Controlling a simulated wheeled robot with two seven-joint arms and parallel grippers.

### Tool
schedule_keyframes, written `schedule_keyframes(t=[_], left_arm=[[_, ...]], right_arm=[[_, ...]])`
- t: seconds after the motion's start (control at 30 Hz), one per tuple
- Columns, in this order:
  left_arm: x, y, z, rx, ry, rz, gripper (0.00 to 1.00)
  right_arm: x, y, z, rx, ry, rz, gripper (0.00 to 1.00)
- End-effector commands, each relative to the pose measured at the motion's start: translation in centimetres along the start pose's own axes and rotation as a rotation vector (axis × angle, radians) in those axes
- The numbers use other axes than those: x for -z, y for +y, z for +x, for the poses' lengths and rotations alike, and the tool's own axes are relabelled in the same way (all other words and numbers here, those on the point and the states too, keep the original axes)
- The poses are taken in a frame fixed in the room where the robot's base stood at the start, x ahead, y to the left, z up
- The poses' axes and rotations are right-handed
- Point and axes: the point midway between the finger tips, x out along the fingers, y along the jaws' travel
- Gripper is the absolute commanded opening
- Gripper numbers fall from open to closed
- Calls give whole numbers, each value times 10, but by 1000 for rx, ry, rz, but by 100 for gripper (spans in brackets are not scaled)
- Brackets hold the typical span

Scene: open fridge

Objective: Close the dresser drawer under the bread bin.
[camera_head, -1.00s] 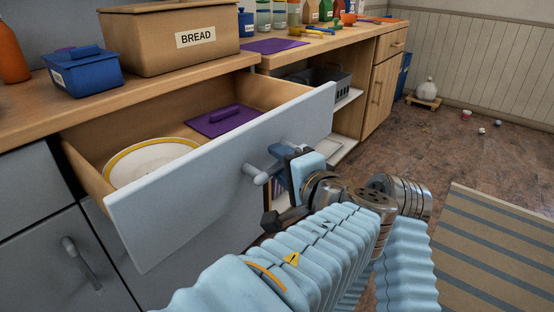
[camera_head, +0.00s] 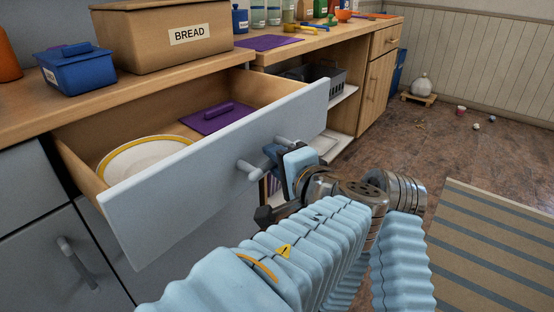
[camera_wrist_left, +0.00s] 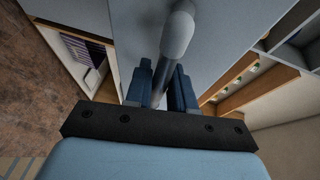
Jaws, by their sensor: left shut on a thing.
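The dresser drawer (camera_head: 200,190) under the bread bin (camera_head: 172,38) stands pulled out, with its grey front facing me. Inside it lie a white plate with a yellow rim (camera_head: 143,157) and a purple lid-like thing (camera_head: 215,117). My left gripper (camera_head: 272,156) is at the drawer front, shut on the light grey bar handle (camera_head: 250,169). In the left wrist view, the handle (camera_wrist_left: 178,35) runs between the two blue fingers (camera_wrist_left: 161,88). My right gripper is not in view.
A blue lidded box (camera_head: 74,68) and a purple mat (camera_head: 268,42) are on the wooden counter (camera_head: 25,118). An open shelf with a grey basket (camera_head: 325,78) is right of the drawer. A striped rug (camera_head: 495,245) lies on the brown floor at right.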

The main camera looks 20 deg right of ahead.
Motion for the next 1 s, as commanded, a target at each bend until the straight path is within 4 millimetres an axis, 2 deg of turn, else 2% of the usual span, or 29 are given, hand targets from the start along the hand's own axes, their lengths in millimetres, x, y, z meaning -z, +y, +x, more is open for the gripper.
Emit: schedule_keyframes(t=[0.17, 0.27, 0.6, 0.8, 1.0], left_arm=[[-8, -1, 18, -1, -4, -2, 0], [-15, -3, 35, -1, -4, -3, 0], [-50, -21, 117, 1, -6, -4, 0], [-70, -33, 165, 1, -6, -3, 0], [-85, -42, 202, 1, -4, 0, 0]], right_arm=[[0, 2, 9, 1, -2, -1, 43], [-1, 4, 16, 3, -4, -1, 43], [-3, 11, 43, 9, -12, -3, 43], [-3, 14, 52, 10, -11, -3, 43], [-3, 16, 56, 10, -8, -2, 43]])
